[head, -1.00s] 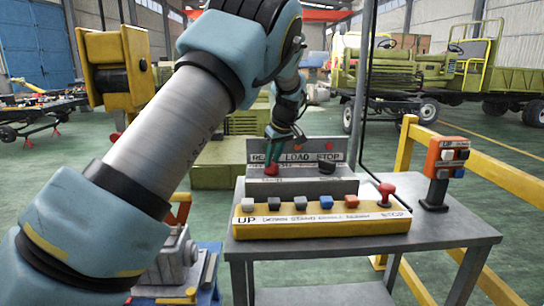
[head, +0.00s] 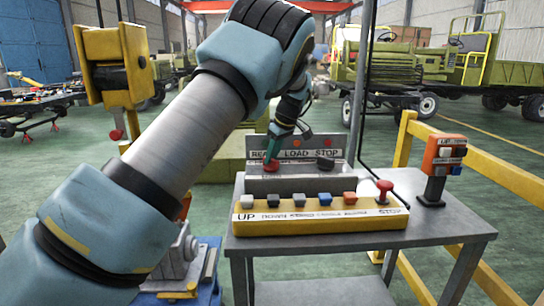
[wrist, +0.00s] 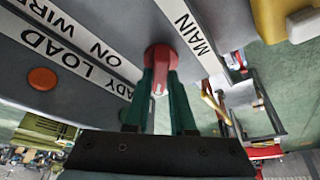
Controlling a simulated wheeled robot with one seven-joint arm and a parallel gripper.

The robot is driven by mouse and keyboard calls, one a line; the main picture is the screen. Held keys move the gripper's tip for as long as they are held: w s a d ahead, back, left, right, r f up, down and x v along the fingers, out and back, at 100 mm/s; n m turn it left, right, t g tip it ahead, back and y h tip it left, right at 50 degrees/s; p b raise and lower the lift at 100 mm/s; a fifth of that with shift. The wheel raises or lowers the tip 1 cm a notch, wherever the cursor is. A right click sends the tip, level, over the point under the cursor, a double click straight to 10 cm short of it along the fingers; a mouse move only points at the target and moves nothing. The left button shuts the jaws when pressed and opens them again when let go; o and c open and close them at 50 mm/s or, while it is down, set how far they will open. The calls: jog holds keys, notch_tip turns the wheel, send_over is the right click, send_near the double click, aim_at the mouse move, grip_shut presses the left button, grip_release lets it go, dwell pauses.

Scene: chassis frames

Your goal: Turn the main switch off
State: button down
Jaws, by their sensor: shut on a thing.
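The main switch is a red rotary knob (wrist: 162,65) beside a "MAIN" label in the wrist view. In the head view the red knob (head: 271,166) is at the left of the grey control panel (head: 306,184). My gripper (wrist: 160,88) has its two green fingers closed on either side of the knob's raised grip. In the head view my gripper (head: 271,152) reaches down to the knob from above. The fingers partly hide the knob, and I cannot tell its exact angle.
A black knob (head: 325,163) is to the right on the same panel. In front is a yellow button box (head: 320,224) with several buttons and a red mushroom button (head: 384,190). An orange switch box (head: 445,157) stands at the table's right.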

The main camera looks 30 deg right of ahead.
jog(key=c, duration=0.8)
grip_release()
jog(key=shift+o, duration=0.2)
jog(key=shift+r, duration=0.1)
jog(key=b+v, duration=0.2)
jog(key=v, duration=0.8)
jog(key=shift+s+r+b, duration=0.15)
jog(key=shift+r+b, duration=0.15)
